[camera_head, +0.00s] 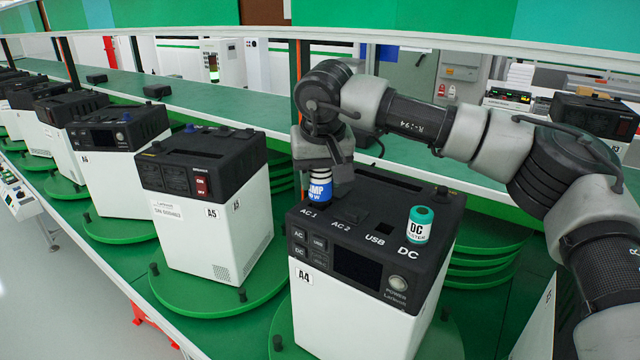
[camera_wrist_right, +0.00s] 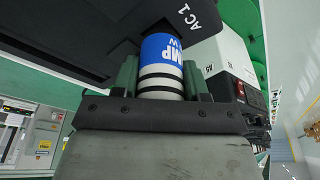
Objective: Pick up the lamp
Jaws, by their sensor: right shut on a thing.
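The lamp (camera_head: 319,188) is a short blue and white cylinder with partly visible lettering, by the AC 1 label on the black top of the power station A4 (camera_head: 350,310). My right gripper (camera_head: 322,168) comes down over it from above and is shut on it. In the right wrist view, the lamp (camera_wrist_right: 160,62) sits between the two fingers of the gripper (camera_wrist_right: 158,82), its banded end towards the palm. I cannot tell whether the lamp's lower end still touches the top of A4. My left gripper is not in view.
A teal and white DC cylinder (camera_head: 420,224) stands on the same top, right of the lamp. Power station A5 (camera_head: 210,235) stands close on the left on its own green turntable (camera_head: 215,297). Several more units line up beyond. A long shelf edge (camera_head: 420,40) runs above my arm.

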